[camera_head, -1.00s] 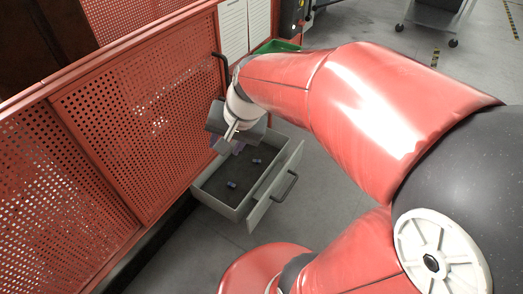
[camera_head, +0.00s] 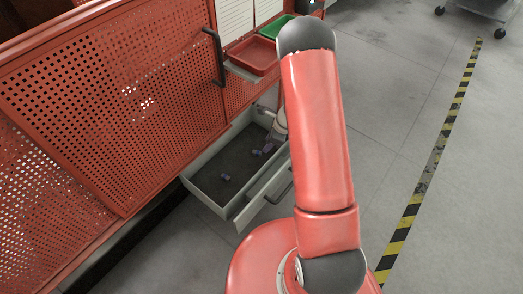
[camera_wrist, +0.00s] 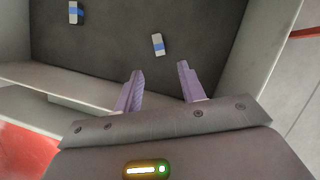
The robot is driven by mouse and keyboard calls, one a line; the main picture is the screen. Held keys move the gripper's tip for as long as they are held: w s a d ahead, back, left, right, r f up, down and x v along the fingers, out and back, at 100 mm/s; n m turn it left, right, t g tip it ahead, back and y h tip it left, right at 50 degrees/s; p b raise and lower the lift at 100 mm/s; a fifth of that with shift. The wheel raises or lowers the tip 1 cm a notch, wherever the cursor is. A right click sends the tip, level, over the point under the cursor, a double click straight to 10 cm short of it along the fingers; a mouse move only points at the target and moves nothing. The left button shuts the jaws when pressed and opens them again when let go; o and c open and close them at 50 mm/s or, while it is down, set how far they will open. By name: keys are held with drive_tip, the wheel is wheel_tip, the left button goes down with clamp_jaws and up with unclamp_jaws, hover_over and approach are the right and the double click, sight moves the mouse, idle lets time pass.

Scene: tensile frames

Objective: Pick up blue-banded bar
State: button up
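Two small bars lie apart on the dark floor of an open drawer (camera_head: 240,208). In the wrist view the nearer bar (camera_wrist: 158,45) is pale with a blue band and lies just beyond my fingertips. The other bar (camera_wrist: 75,12) is at upper left, also pale with blue, with a dark side.
The drawer walls stand close around the gripper. A red perforated cabinet (camera_head: 110,110) rises on the left. A red tray (camera_head: 252,55) and a green tray (camera_head: 275,27) sit behind the drawer. Striped tape (camera_head: 432,165) marks the open floor at right.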

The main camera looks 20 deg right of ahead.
sight(257, 152)
drive_tip(key=x, duration=0.5)
drive_tip(key=b+x, duration=0.1)
drive_tip(key=x, duration=0.1)
drive_tip(key=shift+w+a, duration=0.25)
drive_tip(key=shift+a, duration=0.2)
drive_tip(key=shift+r, duration=0.1)
clamp_jaws()
